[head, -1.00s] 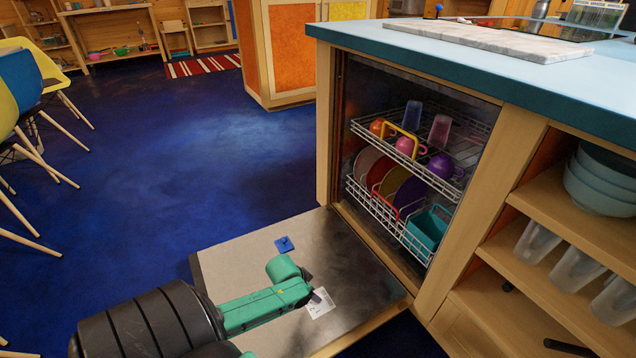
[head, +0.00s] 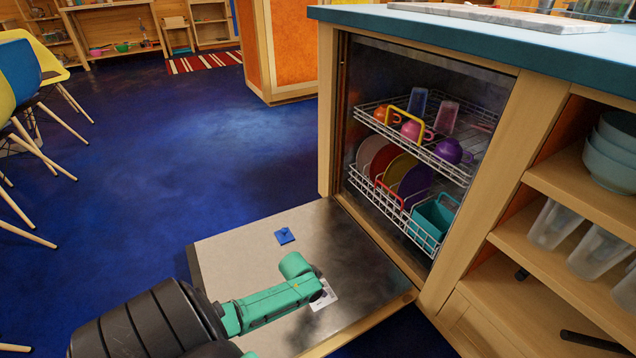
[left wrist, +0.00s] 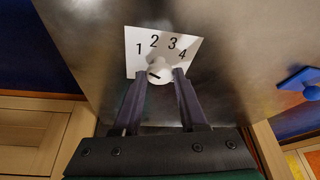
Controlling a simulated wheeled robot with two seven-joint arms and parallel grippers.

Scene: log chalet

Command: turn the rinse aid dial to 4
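The rinse aid dial (left wrist: 158,70) is a small white knob with a short dark mark on its face. It sits at the lower edge of a white card (left wrist: 150,45) numbered 1 to 4; I cannot tell which number it is set to. My left gripper (left wrist: 160,73) has its two dark fingers apart, one on each side of the dial; contact is not clear. In the head view the card (head: 329,298) lies on the inner face of the open dishwasher door (head: 235,262), and my left arm hides the dial and fingers. My right gripper is not in view.
A blue square piece with a knob (head: 285,236) is on the door near its far edge. The dishwasher racks (head: 405,220) hold cups, plates and a teal bin. Open shelves (head: 560,190) stand at the right.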

